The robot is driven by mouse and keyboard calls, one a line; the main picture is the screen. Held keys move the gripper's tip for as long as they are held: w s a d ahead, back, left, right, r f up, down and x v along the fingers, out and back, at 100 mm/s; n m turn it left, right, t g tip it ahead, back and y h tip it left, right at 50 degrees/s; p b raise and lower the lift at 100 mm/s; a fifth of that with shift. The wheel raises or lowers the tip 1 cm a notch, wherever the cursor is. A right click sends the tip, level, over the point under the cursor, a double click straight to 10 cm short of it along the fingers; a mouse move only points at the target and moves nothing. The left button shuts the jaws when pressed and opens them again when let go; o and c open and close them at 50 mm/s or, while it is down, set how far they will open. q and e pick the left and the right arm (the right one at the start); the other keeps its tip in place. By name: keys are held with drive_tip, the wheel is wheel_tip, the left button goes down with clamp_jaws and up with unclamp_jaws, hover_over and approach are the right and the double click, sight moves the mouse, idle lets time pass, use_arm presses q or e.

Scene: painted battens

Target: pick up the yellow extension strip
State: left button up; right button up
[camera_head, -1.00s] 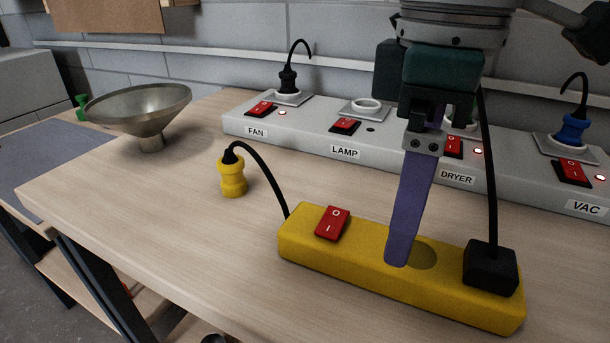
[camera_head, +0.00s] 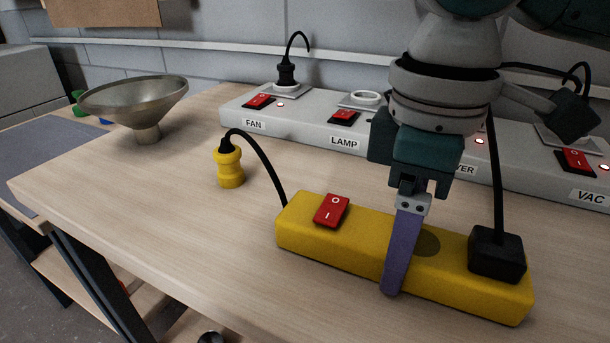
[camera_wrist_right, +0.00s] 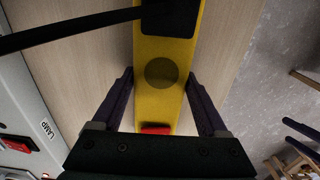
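The yellow extension strip (camera_head: 450,278) lies on the bench, with a red rocker switch (camera_head: 332,210) near its left end and a black plug (camera_head: 496,253) at its right end. Its black cord runs to a yellow plug (camera_head: 229,167) standing on the bench. My right gripper (camera_head: 408,258) is open and points down over the strip's middle. One purple finger reaches down the strip's front side; the far finger is hidden in the head view. In the right wrist view the open gripper (camera_wrist_right: 158,77) has one finger on each side of the strip (camera_wrist_right: 158,103). Finger contact cannot be told. My left gripper is out of view.
A grey socket bank (camera_head: 300,128) with labelled red switches stands behind the strip. A black cord (camera_head: 494,170) rises from the strip's black plug close to my right wrist. A metal funnel (camera_head: 135,100) stands at the back left. The front left bench top (camera_head: 150,215) is clear.

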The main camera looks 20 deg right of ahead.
clamp_jaws()
idle(0.4)
drive_tip(key=shift+r, duration=0.1)
